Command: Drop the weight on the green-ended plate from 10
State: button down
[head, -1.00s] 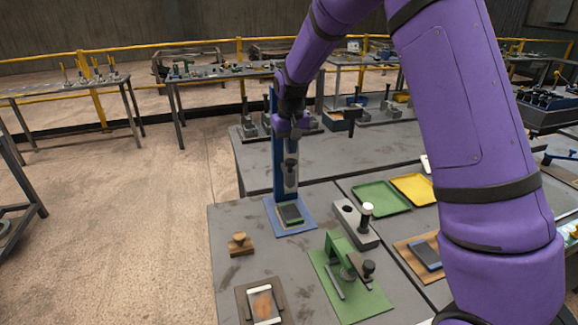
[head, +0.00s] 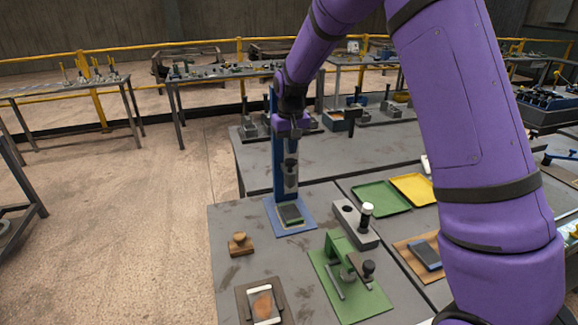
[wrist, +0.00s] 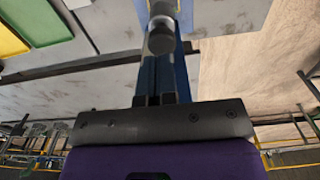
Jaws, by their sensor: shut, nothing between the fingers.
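The blue drop stand (head: 278,165) is upright at the back of the near table, on a blue base. A grey cylindrical weight (head: 290,174) hangs on it, raised above a dark plate with a greenish face (head: 290,213) on the base. The plate's end colours are too small to tell. My gripper (head: 291,135) is at the upper part of the stand, above the weight, and is shut and empty. The wrist view shows the weight (wrist: 161,36) just beyond the fingers (wrist: 154,98). Any scale marks are unreadable.
A green fixture (head: 345,278), a grey block with a white-topped peg (head: 355,222), a wooden knob (head: 239,245) and a framed plate (head: 263,304) stand nearby. Green (head: 381,197) and yellow (head: 412,189) trays lie to the right. The table's left part is mostly clear.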

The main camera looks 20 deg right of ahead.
aim_at(291, 160)
jog(key=shift+f, duration=1.7)
jog(key=shift+r, duration=0.1)
jog(key=shift+s+r, duration=0.1)
jog(key=shift+r, duration=0.25)
jog(key=s+d+r+t, duration=0.1)
jog(key=s+d+r, duration=0.1)
jog(key=s+r, duration=0.65)
jog(key=s+d+r+t, duration=0.2)
jog(key=s+r, duration=0.6)
jog(key=r, duration=0.2)
jog(key=s+d+r+t, duration=0.1)
jog(key=s, duration=1)
jog(key=s+d+r+t, duration=0.1)
jog(key=s+d+r, duration=0.1)
jog(key=s, duration=0.9)
jog(key=shift+s+r, duration=0.2)
jog(key=shift+r, duration=0.05)
